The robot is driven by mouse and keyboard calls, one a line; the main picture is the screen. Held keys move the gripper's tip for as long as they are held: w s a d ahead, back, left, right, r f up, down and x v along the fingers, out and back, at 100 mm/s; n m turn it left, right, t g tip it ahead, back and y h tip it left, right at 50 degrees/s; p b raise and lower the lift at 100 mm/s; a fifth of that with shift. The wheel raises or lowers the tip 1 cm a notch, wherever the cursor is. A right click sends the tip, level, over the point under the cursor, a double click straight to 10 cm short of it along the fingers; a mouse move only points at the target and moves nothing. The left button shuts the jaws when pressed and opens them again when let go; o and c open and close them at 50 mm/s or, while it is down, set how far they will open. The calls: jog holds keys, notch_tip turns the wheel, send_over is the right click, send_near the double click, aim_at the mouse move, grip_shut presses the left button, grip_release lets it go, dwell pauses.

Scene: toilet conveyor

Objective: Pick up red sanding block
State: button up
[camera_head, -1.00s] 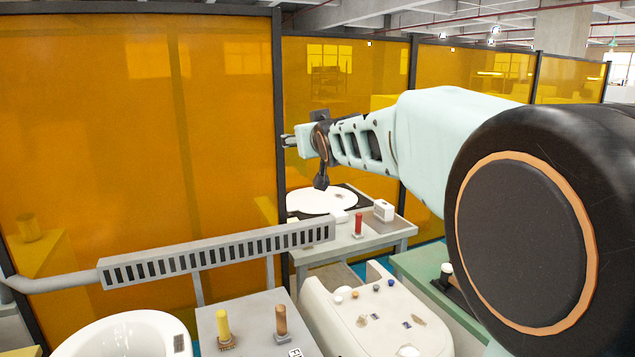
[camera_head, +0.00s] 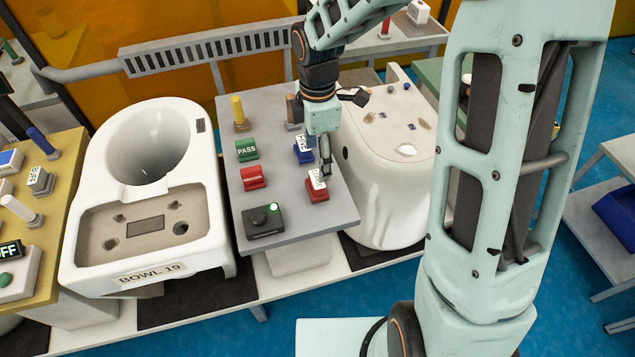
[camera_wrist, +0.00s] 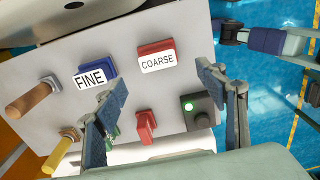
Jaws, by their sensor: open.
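The red sanding block (camera_head: 318,195), with a white label, sits on the grey table at its right side. In the wrist view the red block (camera_wrist: 157,47) shows its white label reading COARSE. My gripper (camera_head: 325,172) points down just above this block and partly overlaps it in the head view. In the wrist view my gripper (camera_wrist: 160,90) is open and empty, and the COARSE block lies beyond the gap between the fingertips, apart from them.
A blue block (camera_wrist: 97,76) labelled FINE sits beside it. A red stamp-like block (camera_head: 252,177), a green PASS block (camera_head: 246,150), a black box with a green light (camera_head: 263,221) and upright handles (camera_head: 238,112) share the grey table (camera_head: 300,235). A white toilet bowl (camera_head: 150,190) stands left.

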aim_at(317, 178)
notch_tip(317, 178, down, 10)
jog(key=shift+w+a+r+p, duration=0.1)
jog(key=shift+w+r+p, duration=0.05)
jog(key=shift+r+p, duration=0.15)
jog(key=shift+c, duration=0.6)
jog(key=c, duration=1.2)
